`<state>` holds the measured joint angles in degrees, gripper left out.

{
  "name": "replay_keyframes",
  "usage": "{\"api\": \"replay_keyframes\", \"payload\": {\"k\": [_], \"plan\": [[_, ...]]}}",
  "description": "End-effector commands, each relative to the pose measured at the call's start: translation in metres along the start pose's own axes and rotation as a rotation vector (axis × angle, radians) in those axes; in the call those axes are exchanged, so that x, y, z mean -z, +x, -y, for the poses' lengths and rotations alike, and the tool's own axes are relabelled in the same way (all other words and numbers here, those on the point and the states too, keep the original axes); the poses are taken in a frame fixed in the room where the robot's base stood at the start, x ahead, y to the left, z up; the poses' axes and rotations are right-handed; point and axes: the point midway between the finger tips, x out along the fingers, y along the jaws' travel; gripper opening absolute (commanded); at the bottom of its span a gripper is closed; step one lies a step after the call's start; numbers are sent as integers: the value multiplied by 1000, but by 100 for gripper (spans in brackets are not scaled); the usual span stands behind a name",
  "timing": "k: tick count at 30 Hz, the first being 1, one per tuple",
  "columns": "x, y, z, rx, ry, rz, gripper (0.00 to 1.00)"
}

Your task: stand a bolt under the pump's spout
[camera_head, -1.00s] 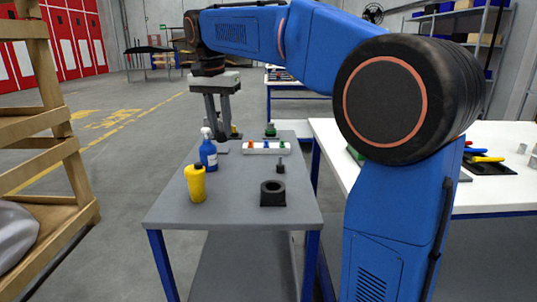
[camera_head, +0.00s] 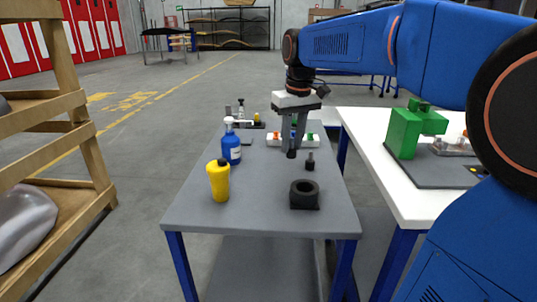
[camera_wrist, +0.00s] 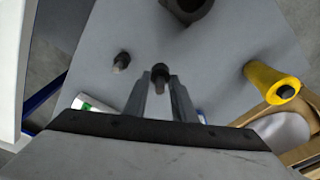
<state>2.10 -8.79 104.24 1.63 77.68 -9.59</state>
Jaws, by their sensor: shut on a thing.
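My gripper (camera_head: 292,146) is shut on a dark bolt (camera_head: 291,154) and holds it above the grey table, before the white rack. In the wrist view the bolt's round dark head (camera_wrist: 160,72) shows between the fingertips (camera_wrist: 158,84). A second dark bolt (camera_head: 310,161) stands upright on the grey table, just right of the held one; it also shows in the wrist view (camera_wrist: 121,60). A green machine (camera_head: 404,133) with an overhanging head stands on a dark plate on the white table at right; it may be the pump. I cannot make out its spout.
The grey table (camera_head: 255,215) also bears a yellow bottle (camera_head: 219,180), a blue spray bottle (camera_head: 231,146), a black ring-shaped block (camera_head: 304,194) and a white rack (camera_head: 283,140). A wooden shelf (camera_head: 60,130) stands at left. The grey table's front is mostly clear.

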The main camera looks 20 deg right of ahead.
Motion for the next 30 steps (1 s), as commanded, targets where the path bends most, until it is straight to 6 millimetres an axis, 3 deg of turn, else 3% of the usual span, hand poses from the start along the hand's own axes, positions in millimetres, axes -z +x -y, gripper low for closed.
{"api": "replay_keyframes", "payload": {"k": [9, 14, 17, 30], "plan": [[-28, 23, -14, 25, -224, -20, 0], [-29, 26, -14, 29, -263, -26, 0], [-18, 29, -8, 30, -269, -25, 0], [66, 39, 34, 29, -268, -24, 0]]}}
